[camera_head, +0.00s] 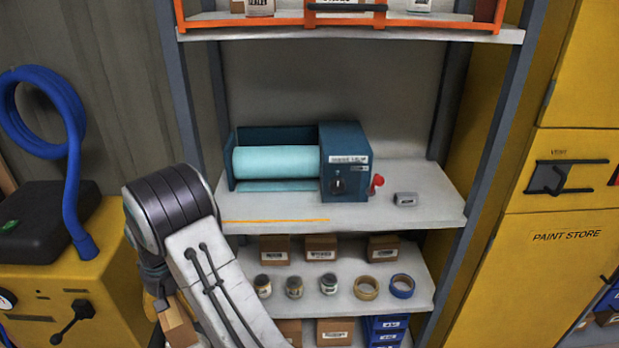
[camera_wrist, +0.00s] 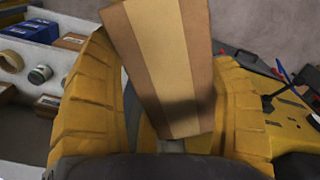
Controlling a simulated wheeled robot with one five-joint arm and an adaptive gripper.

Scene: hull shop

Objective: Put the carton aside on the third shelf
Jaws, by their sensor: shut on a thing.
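My gripper (camera_wrist: 170,110) has its yellow fingers shut on a brown carton (camera_wrist: 165,55) with a pale tape stripe. In the head view the carton (camera_head: 177,325) shows at the lower left, partly hidden by my arm, left of the shelving and apart from it. The shelving has several levels. The upper one bears an orange rack. The middle shelf (camera_head: 430,212) bears a blue machine. The shelf below it (camera_head: 405,300) bears cartons at the back, jars and tape rolls. The lowest visible level holds cartons and blue bins.
The blue machine (camera_head: 340,165) with a pale roll fills the middle shelf's left and centre; a small grey box (camera_head: 405,199) stands right of it. An orange line marks that shelf's front left. A yellow cabinet (camera_head: 560,240) stands right, a yellow machine (camera_head: 75,290) with blue hose left.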

